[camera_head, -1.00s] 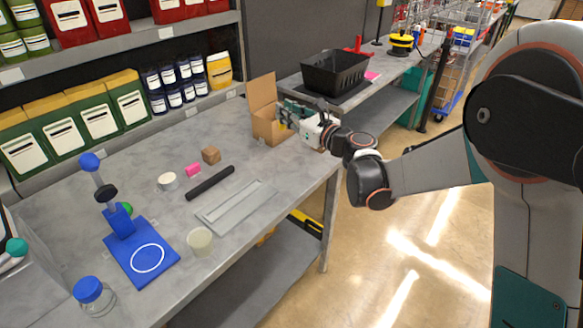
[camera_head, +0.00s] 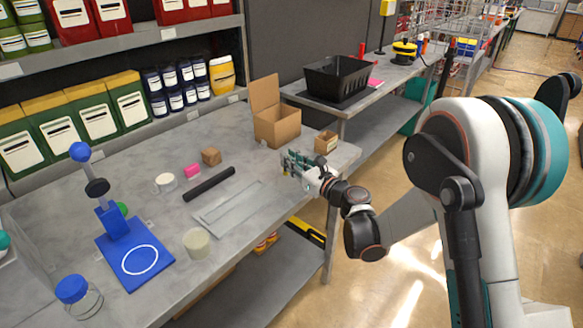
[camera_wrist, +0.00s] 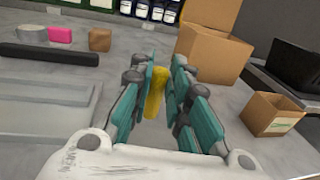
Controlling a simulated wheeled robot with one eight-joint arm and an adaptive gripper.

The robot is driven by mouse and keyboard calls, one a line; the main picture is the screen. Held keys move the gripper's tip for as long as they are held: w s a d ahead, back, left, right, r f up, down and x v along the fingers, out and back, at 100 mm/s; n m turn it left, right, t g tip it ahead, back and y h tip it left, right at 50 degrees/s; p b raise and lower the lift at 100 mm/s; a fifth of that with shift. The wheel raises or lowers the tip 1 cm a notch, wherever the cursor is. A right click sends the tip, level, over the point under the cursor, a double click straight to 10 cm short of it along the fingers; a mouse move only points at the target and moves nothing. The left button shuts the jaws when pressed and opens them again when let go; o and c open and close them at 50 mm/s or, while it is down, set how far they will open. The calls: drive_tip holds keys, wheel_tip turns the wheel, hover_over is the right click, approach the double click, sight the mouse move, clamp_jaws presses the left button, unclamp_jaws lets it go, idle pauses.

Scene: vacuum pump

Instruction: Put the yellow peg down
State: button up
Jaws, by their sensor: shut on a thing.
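The yellow peg (camera_wrist: 155,92) stands between the teal fingers of my gripper (camera_wrist: 159,75) in the wrist view. My gripper is shut on it, and its lower end is partly hidden. In the head view my gripper (camera_head: 285,163) is over the front right part of the grey table (camera_head: 150,184), in front of the open cardboard box. The peg is too small there to tell clearly. I cannot tell whether the peg's lower end touches the table.
The open cardboard box (camera_head: 277,125) and a small open box (camera_head: 326,142) stand close by at the right end. A black bar (camera_head: 209,184), grey tray (camera_head: 228,207), brown cube (camera_head: 211,156) and pink block (camera_head: 192,170) lie left. Clear tabletop surrounds my gripper.

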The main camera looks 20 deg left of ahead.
drive_tip(key=shift+f, duration=0.5)
drive_tip(key=shift+f, duration=0.15)
drive_tip(key=o, duration=0.8)
drive_tip(key=shift+d+r, duration=0.1)
drive_tip(key=shift+r, duration=0.1)
drive_tip(key=p+v, duration=0.2)
drive_tip(key=v, duration=1)
